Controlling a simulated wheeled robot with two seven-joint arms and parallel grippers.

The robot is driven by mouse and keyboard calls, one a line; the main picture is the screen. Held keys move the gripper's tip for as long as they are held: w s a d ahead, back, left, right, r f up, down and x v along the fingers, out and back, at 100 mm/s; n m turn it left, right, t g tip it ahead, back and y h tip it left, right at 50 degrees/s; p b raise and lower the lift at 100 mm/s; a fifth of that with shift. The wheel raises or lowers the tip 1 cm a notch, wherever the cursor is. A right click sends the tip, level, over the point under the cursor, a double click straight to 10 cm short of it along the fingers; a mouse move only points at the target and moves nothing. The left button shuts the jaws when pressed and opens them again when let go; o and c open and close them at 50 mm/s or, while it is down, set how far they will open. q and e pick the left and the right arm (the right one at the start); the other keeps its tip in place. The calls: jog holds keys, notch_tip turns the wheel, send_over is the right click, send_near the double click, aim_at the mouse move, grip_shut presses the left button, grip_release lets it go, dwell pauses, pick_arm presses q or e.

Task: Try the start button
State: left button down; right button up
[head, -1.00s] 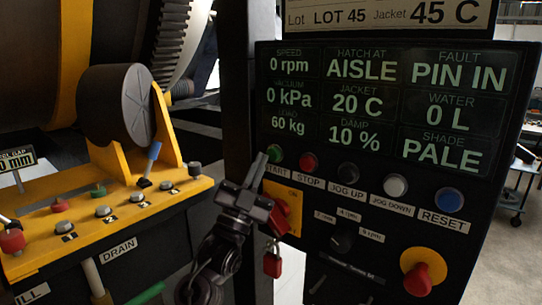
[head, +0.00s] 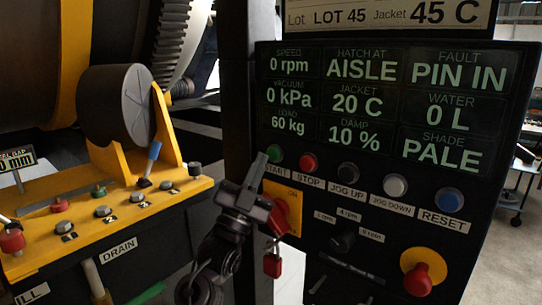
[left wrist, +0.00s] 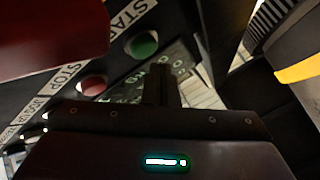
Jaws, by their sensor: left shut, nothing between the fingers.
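The green start button (head: 275,154) sits at the left end of the button row on the black control panel (head: 320,200), with a START label under it. My left gripper (head: 262,160) is shut and empty, its tip just left of and slightly below the green button in the head view. I cannot tell whether it touches the panel. In the left wrist view the green button (left wrist: 142,45) shows beyond the shut fingers (left wrist: 162,80), up and to their left. My right gripper is not in view.
A red stop button (head: 308,163) is right of start, then black, white and blue buttons. A yellow isolator with a red handle (head: 282,215) and a red padlock (head: 272,265) are below. The display (head: 390,95) reads 0 rpm and fault PIN IN.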

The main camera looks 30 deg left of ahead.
pick_arm(q)
jog(key=shift+w, duration=0.1)
dwell(0.4)
jog(key=shift+w, duration=0.4)
jog(key=shift+w, duration=0.4)
dwell(0.6)
jog(key=shift+s, duration=0.15)
jog(key=shift+s+b, duration=0.35)
jog(key=shift+s, duration=0.4)
jog(key=shift+s, duration=0.1)
jog(key=shift+s+a+b, duration=0.2)
jog(key=shift+s+b, duration=0.25)
jog(key=shift+s, duration=1.95)
jog(key=shift+f, duration=0.1)
